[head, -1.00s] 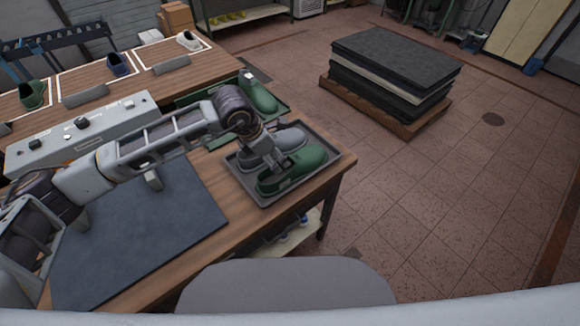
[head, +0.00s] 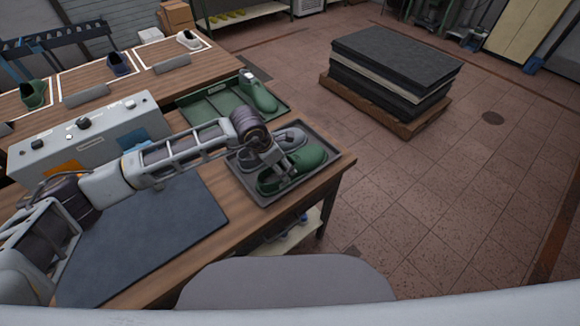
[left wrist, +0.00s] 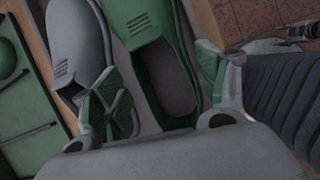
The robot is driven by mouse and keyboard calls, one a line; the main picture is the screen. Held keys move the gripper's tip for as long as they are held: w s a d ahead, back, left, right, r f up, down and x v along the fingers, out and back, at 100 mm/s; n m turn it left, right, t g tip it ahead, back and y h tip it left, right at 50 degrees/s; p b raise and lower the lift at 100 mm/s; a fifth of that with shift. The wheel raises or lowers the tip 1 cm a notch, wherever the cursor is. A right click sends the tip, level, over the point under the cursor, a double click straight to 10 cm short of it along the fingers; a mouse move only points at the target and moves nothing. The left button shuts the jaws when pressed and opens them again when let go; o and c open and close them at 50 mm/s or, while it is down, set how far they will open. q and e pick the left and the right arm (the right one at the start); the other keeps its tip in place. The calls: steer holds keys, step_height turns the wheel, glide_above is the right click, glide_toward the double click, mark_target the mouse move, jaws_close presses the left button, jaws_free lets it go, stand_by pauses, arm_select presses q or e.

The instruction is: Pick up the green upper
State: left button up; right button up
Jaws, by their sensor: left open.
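The green upper (head: 311,157) lies in a dark grey tray (head: 262,202) at the table's right end. A grey upper (head: 290,136) lies beside it in the same tray. My left gripper (head: 282,166) is down at the green upper, partly covering it in the head view. In the left wrist view, the open fingers (left wrist: 160,92) stand on either side of the green upper (left wrist: 147,62), around its opening. The left finger is between it and the grey upper (left wrist: 80,40). I cannot tell whether the fingers touch it. My right gripper is not in view.
A green tray (head: 203,107) with a green shoe form (head: 259,94) stands behind the grey tray. A control box (head: 85,140) and a dark mat (head: 150,240) are on the table to the left. Open floor lies right of the table.

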arm_select(q)
steer(key=shift+p+x, duration=0.65)
steer(key=shift+x, duration=1.15)
steer(key=shift+d+f, duration=0.2)
steer(key=shift+f, duration=0.5)
steer(key=c, duration=0.7)
steer(key=shift+w+r, duration=0.1)
steer(key=shift+r+b, duration=0.85)
steer(key=shift+r, duration=4.1)
